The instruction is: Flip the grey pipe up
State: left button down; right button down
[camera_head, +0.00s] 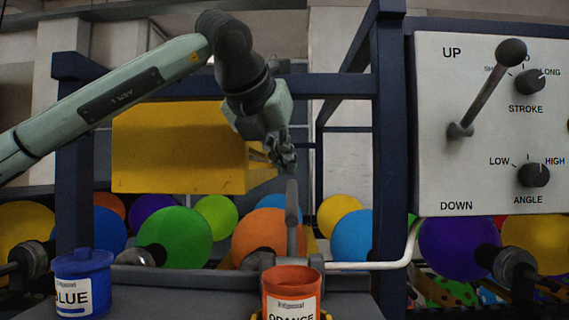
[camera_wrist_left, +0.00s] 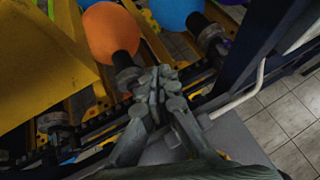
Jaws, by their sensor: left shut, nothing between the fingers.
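The grey pipe (camera_head: 292,215) stands upright in the middle of the head view, behind the orange cup. Its lower end meets a grey bracket (camera_head: 262,261). My left gripper (camera_head: 284,158) is just above the pipe's top end, pointing down, with its fingers shut and empty. Whether a finger touches the pipe I cannot tell. In the left wrist view the shut fingers (camera_wrist_left: 158,82) fill the middle, and I cannot make out the grey pipe apart from them. My right gripper is not in view.
A yellow box (camera_head: 180,150) hangs behind the gripper in a dark blue frame (camera_head: 390,130). The orange cup (camera_head: 291,290) and blue pot (camera_head: 84,283) stand in front. A panel (camera_head: 435,100) with a raised lever (camera_head: 487,90) is at right.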

pick_arm(q)
jog(key=shift+w+f+b, duration=0.15)
jog(key=shift+w+f, duration=0.1)
jog(key=shift+w, duration=0.35)
jog(key=shift+w+f+b, duration=0.15)
jog(key=shift+w+f, duration=0.1)
jog(key=shift+w, duration=0.4)
jog(key=shift+w+f+b, duration=0.15)
jog(key=shift+w+f, duration=0.1)
jog(key=shift+w, duration=0.35)
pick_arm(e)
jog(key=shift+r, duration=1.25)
